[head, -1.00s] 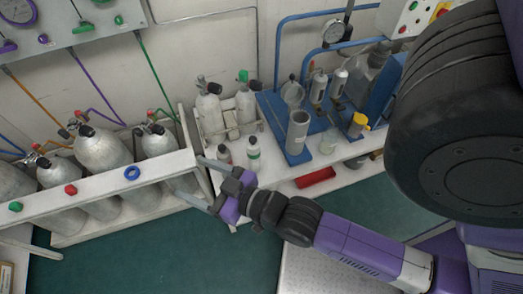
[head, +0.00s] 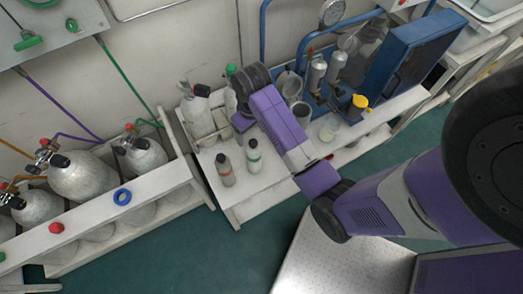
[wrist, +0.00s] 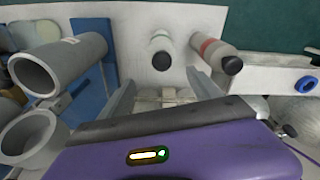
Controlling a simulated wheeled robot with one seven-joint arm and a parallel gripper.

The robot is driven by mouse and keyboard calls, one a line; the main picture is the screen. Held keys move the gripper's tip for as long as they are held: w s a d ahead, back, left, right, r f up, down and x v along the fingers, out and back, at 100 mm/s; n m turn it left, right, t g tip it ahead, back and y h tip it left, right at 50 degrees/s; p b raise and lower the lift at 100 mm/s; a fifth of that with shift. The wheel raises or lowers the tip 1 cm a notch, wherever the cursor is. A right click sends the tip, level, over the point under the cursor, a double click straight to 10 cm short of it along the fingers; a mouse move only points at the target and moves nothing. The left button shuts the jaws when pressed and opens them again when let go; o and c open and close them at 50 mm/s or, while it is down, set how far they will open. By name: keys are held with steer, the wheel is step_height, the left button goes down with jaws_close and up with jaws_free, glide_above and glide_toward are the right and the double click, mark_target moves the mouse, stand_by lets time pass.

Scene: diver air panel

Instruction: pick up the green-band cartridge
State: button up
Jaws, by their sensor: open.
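The green-band cartridge (head: 254,156) stands upright on the white bench, pale with a green band and a dark cap.
A rack of large cylinders (head: 85,179) with a blue ring (head: 122,196) on its rail stands left. Smaller cylinders (head: 198,117) stand behind the cartridges. Grey open tubes (wrist: 62,62) are close to my gripper. A yellow-topped item (head: 359,102) is farther right.

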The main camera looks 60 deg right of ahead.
mark_target(253, 148)
steer(key=shift+s+a+g, duration=0.3)
steer(key=shift+s, duration=0.35)
steer(key=shift+s+a+f, duration=0.1)
steer(key=shift+s+f, duration=0.1)
steer(key=shift+s, duration=0.1)
steer(key=f, duration=0.7)
steer(key=shift+w+a+f, duration=0.2)
steer(key=shift+a+f, duration=0.05)
jaws_close()
